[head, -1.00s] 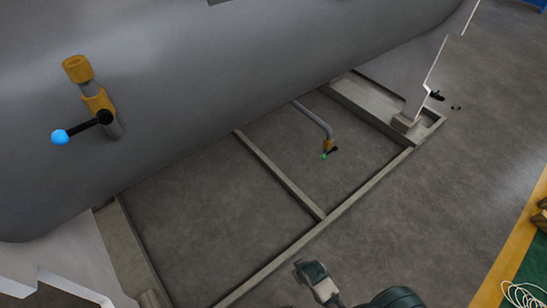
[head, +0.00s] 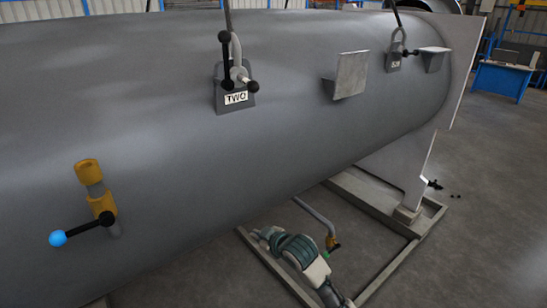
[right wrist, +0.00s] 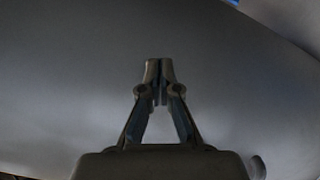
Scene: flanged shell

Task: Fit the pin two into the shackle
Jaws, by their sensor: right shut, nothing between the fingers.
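A grey lug plate (head: 220,97) on the shell's side carries a label reading TWO. The shackle (head: 237,47) stands on it, hanging from a dark line. A black bar (head: 226,62) with ball ends stands upright at its left, and a light pin (head: 240,77) runs rightward to a black ball. I cannot tell how far the pin sits in the shackle. My right gripper (right wrist: 160,72) is shut and empty in the right wrist view, with plain grey shell behind it. In the head view my right arm is low, well below the lug; its fingertips are not clear there. My left gripper is out of view.
The large grey shell (head: 150,150) fills the left and middle. A second lug (head: 393,62) with a shackle and two plates (head: 350,75) stick out further right. A yellow valve with a blue-knobbed handle (head: 80,230) juts out at left. A floor frame (head: 385,268) lies below.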

